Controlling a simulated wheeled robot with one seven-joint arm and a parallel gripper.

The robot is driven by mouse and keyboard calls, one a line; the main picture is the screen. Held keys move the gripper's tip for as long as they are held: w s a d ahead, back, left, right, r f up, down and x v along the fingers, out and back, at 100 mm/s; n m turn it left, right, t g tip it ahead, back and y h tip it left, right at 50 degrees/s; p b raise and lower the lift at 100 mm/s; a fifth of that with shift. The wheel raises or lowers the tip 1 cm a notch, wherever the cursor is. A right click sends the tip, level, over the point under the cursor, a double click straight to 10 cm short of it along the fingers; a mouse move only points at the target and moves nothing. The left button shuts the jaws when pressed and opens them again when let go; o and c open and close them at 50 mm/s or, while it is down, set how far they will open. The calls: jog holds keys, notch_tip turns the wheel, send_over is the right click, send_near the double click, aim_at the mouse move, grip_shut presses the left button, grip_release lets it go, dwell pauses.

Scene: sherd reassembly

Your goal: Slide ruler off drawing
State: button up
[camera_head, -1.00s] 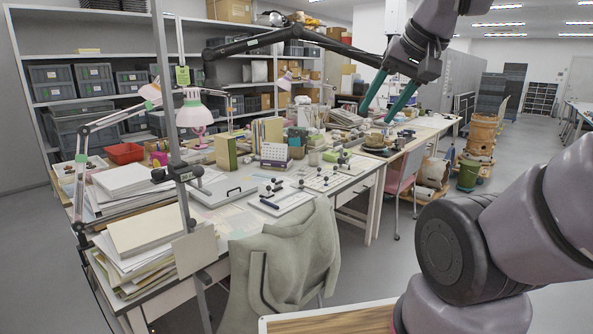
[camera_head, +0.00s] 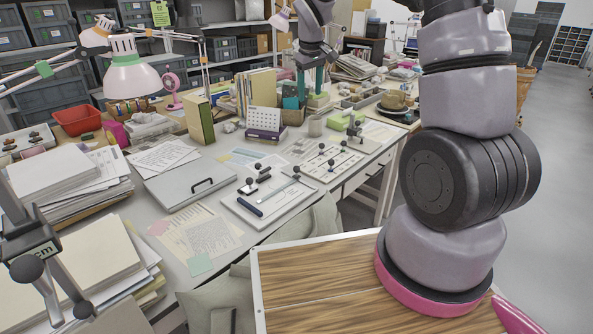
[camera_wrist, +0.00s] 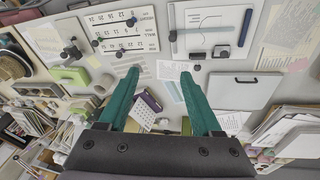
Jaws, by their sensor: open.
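A white board (camera_head: 240,212) lies on the desk with a drawing on it and small dark weights. A dark blue bar (camera_head: 250,207) lies along its left edge; it may be the ruler, but I cannot read any markings. In the wrist view the board (camera_wrist: 180,50) is at the top, with the line drawing (camera_wrist: 204,20) beside the bar (camera_wrist: 245,27). My gripper (camera_head: 309,94) is open and empty, its teal fingers pointing down at the desk's far side, well beyond the board. The open fingers also show in the wrist view (camera_wrist: 160,80).
A second board with black-knobbed pieces (camera_head: 328,165) lies right of the first. A grey clipboard-like case (camera_head: 186,181) is to its left. A calendar (camera_head: 264,119), books (camera_head: 201,118) and a lamp (camera_head: 132,75) stand behind. Paper stacks (camera_head: 90,245) crowd the left.

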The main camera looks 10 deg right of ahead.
jog(key=w+a+f+n, duration=0.2)
jog(key=w+f, duration=0.3)
jog(key=f, duration=0.6)
jog(key=n+g, duration=0.2)
jog(key=n, duration=0.1)
send_over(297, 169)
jog(key=a, duration=0.1)
notch_tip(297, 169, down, 11)
jog(key=shift+h, duration=0.4)
jog(key=f, duration=0.4)
jog(key=w+f, duration=0.1)
jog(key=f, duration=0.2)
jog(key=d+f, duration=0.1)
jog(key=f, duration=0.3)
jog(key=shift+w+f, duration=0.15)
jog(key=shift+f, duration=0.15)
grip_shut()
jog(key=shift+d, duration=0.1)
